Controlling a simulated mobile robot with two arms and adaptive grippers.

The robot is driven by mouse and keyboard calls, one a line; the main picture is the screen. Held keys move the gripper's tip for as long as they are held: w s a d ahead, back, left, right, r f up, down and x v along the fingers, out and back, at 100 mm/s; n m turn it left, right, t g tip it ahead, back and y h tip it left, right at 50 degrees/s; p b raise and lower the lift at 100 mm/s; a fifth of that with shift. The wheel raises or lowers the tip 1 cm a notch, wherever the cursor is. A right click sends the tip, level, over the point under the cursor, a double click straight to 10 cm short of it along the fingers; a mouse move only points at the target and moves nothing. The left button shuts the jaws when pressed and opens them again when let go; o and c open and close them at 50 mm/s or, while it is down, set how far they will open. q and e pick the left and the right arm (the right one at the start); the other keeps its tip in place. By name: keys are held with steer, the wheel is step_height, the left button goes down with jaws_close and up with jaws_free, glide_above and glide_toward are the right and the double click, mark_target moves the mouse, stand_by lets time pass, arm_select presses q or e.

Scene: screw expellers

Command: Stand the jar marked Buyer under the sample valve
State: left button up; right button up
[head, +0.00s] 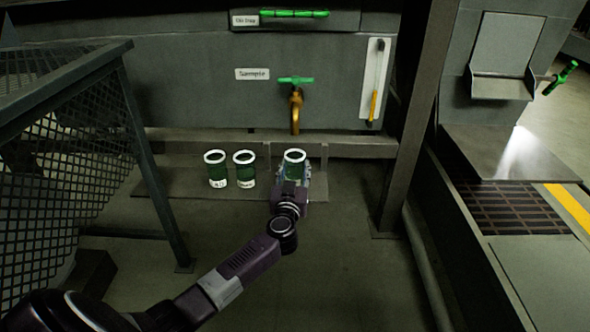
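A green jar with a white rim (295,158) is below the brass sample valve (295,112), which has a green handle and a "Sample" sign (252,74) to its left. My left gripper (294,174) is at this jar from the front, with fingers at its sides; whether they press on it cannot be told. The gripper hides the jar's lower front and any label. Two similar jars, the left one (216,170) and the middle one (245,170), stand upright to the left; their small labels are not clearly readable. My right gripper is not in view.
The jars are on a low flat plate (185,180) before the machine wall. A mesh guard (60,150) stands at left. A steel post (415,120) rises right of the valve. A sight gauge (375,80) is on the wall. Open floor lies in front.

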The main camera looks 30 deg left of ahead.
arm_select(q)
steer(key=o, duration=1.2)
steer(key=shift+f, duration=0.15)
